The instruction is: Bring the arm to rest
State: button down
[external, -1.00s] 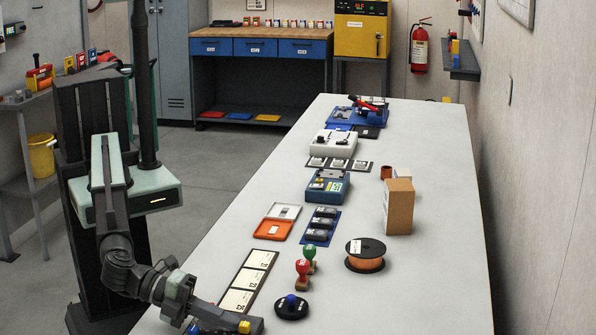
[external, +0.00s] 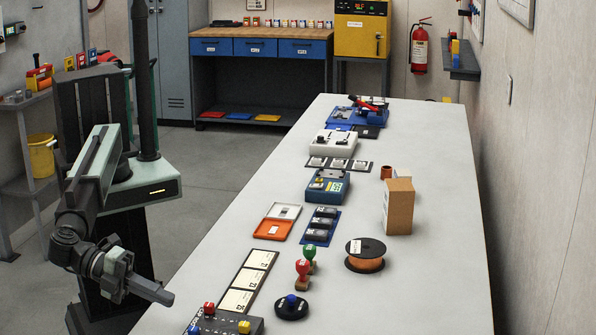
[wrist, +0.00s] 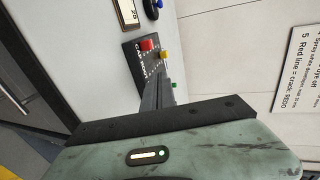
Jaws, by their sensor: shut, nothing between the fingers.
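My gripper (external: 166,297) hangs at the front left of the long grey table, near its left edge. It is shut and empty. In the wrist view its narrow dark fingers (wrist: 163,82) lie together in the middle. They point toward a dark panel with red and yellow knobs and cover part of it. My arm is folded back close to its column, with the forearm sloping down to the wrist.
The dark panel (external: 232,325) lies at the table's near end, partly cut off. The table's right side is mostly clear.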

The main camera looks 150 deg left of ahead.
jog(key=d+f+m+t+h+b, duration=0.2)
jog(key=d+f+m+h, duration=0.15)
jog(key=d, duration=0.65)
jog(key=s+d+f+n+g+h+p, duration=0.1)
jog(key=s+d+f+g+h, duration=0.1)
jog(key=s+d+f+h, duration=0.4)
jog(key=s+a+r+n+g+p, duration=0.1)
jog(key=s+a+n+g+p, duration=0.45)
jog(key=s+a, duration=0.55)
jog(key=s+a+r+n+g+p, duration=0.1)
jog(key=s+a+n+g+p, duration=0.45)
jog(key=s+a, duration=0.6)
notch_tip(320, 180, down, 34)
jog(key=w+a+b, duration=0.2)
jog(key=b, duration=3.2)
jog(key=shift+w+t+h+b, duration=0.3)
jog(key=shift+w+h, duration=0.1)
jog(key=shift+h, duration=0.05)
jog(key=shift+n, duration=0.25)
